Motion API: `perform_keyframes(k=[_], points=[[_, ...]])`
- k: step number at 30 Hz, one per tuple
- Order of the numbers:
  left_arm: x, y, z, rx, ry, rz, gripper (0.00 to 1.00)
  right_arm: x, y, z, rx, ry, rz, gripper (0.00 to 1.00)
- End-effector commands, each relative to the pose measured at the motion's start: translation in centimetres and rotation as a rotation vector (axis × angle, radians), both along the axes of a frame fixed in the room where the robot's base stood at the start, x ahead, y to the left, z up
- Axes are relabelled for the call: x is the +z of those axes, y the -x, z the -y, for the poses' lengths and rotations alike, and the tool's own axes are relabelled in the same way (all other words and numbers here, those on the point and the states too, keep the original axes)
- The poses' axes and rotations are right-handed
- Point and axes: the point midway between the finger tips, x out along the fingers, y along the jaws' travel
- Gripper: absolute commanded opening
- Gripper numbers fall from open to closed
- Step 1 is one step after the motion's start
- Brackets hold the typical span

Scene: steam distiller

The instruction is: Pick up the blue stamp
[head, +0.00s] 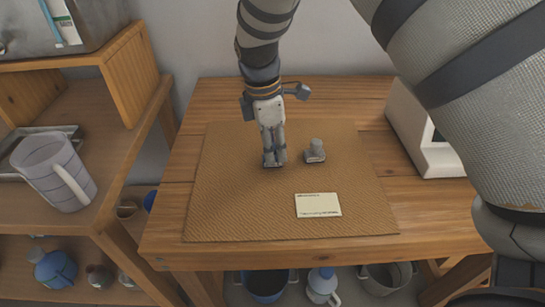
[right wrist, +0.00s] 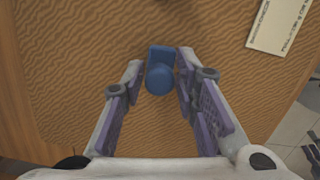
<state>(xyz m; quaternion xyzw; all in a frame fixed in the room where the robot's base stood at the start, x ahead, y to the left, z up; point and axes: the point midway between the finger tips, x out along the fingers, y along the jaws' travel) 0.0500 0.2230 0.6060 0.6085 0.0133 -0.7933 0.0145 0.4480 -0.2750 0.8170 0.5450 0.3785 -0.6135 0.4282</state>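In the head view my right gripper (head: 273,162) points down at the mat and hides the blue stamp. A grey stamp (head: 315,152) stands just right of the gripper. My left gripper is not in view.
The mat (head: 225,205) covers most of the wooden table (head: 180,165). A white card (head: 318,205) lies on it in front. A white device (head: 425,140) stands at the table's right. A shelf at left holds a striped pitcher (head: 45,170). The mat's left part is clear.

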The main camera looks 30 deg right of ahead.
Motion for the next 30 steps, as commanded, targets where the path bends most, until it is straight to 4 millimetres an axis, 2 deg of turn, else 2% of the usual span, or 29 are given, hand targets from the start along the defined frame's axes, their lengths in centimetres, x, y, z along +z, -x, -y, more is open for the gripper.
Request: perform_keyframes(k=[1,2,3,12,16,18,25,27,30], points=[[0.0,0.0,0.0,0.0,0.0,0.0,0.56,0.0,0.0,0.0,0.0,0.0,0.0,0.09],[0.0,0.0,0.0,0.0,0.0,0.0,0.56,0.0,0.0,0.0,0.0,0.0,0.0,0.02],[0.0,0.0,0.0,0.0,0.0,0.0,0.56,0.0,0.0,0.0,0.0,0.0,0.0,0.0],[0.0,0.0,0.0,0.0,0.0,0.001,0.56,0.2,0.0,0.0,0.0,0.0,0.0,0.0],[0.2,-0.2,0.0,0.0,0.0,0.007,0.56,1.6,-0.1,0.0,0.0,-0.001,0.003,0.0],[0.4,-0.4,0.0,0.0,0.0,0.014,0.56,3.2,-0.2,0.0,0.001,0.0,0.008,0.0],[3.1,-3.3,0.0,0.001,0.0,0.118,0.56,10.6,4.9,-1.5,0.003,-0.001,0.025,0.0],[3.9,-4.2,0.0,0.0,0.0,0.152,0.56,11.5,7.4,-2.2,0.001,-0.001,0.022,0.0],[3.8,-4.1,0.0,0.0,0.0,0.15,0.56,12.0,9.9,-2.9,0.002,0.001,0.01,0.0]])
